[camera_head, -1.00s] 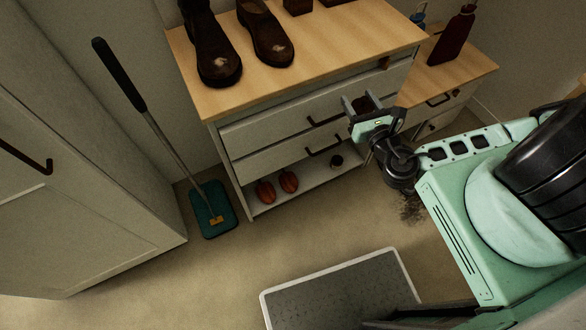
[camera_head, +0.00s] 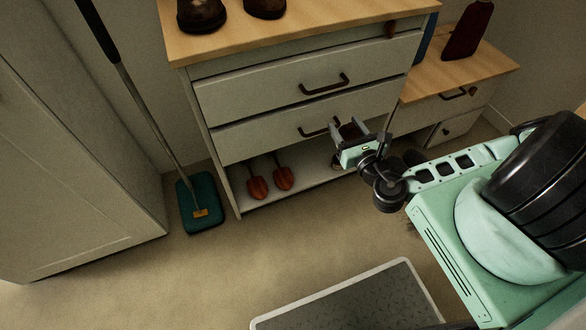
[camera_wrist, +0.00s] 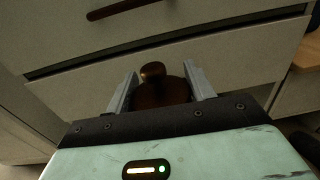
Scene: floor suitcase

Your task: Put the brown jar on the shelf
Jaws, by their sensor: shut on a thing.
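The brown jar (camera_wrist: 160,92) has a rounded body and a knob-like top. It is held upright between the two grey fingers of my gripper (camera_wrist: 161,72), and its lower part is hidden by the gripper body. In the head view, my gripper (camera_head: 352,128) with the dark jar is in front of the lower drawer, just above the level of the low open shelf (camera_head: 312,180) under the white dresser. The shelf holds two reddish-orange objects (camera_head: 270,180) at its left. A small dark thing (camera_head: 337,161) on its right is partly hidden by my gripper.
The dresser (camera_head: 300,85) has two drawers with dark handles and brown shoes (camera_head: 202,14) on top. A lower cabinet (camera_head: 425,85) with a dark red bottle (camera_head: 468,30) stands right. A teal floor mop (camera_head: 200,203) leans left. A grey mat (camera_head: 355,305) lies on the floor.

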